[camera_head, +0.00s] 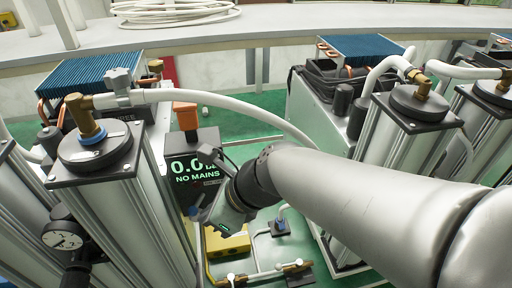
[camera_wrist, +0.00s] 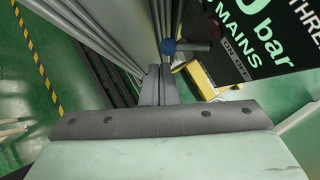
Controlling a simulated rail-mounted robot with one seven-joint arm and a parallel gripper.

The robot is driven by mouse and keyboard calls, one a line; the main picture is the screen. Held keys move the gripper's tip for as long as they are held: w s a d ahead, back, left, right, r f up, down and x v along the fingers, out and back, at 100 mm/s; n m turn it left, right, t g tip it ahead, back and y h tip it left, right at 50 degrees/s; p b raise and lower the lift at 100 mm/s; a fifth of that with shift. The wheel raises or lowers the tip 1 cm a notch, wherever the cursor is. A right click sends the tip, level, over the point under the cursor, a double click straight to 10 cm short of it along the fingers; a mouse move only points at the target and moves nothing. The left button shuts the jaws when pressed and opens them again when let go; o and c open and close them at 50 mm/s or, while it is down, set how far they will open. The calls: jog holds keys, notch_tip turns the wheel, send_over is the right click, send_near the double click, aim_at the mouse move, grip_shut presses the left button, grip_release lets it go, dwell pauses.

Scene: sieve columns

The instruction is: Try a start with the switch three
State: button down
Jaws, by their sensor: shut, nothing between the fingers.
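A black display panel (camera_head: 190,168) reads "0.0" and "NO MAINS" in the head view. In the wrist view the display panel (camera_wrist: 262,32) shows "bar", "MAINS" and part of "THREE" at the right edge. A small ON OFF plate (camera_wrist: 237,47) sits on its lower edge; I cannot make out the switch lever or its position. My gripper (camera_wrist: 157,84) is shut and empty, to the left of the plate and apart from it in the picture. In the head view my wrist is in front of the panel's lower right, and the fingertips are hard to make out.
A metal column (camera_head: 128,215) with a gauge (camera_head: 64,240) stands left of the panel. More columns (camera_head: 395,140) stand right. A white hose (camera_head: 210,98) arches above. A blue knob (camera_wrist: 168,47) lies beyond my fingers. A yellow box (camera_head: 228,243) and brass pipework sit low on the green floor.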

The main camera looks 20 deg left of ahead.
jog(key=shift+w, duration=0.45)
jog(key=shift+d, duration=0.1)
jog(key=s+d+r+p, duration=0.4)
jog(key=s+d+r, duration=0.2)
jog(key=d+r, duration=0.2)
jog(key=shift+s+r, duration=0.15)
jog(key=shift+r, duration=0.1)
jog(key=shift+d, duration=0.1)
jog(key=w+d+f+n+h+b, duration=0.1)
jog(key=w+d+f+n+h, duration=0.1)
jog(key=d+f+n, duration=0.3)
jog(key=w+d+f+n+t+h+b, duration=0.1)
jog(key=w+d+f+n+h, duration=0.2)
jog(key=d, duration=1)
jog(key=w+d+f+n+t+h+b, duration=0.1)
jog(key=w+d+f+n+h+b, duration=0.1)
jog(key=d+f+n, duration=0.4)
jog(key=w+d+n+h, duration=0.1)
jog(key=d+n, duration=0.1)
jog(key=d, duration=0.2)
jog(key=shift+f, duration=0.35)
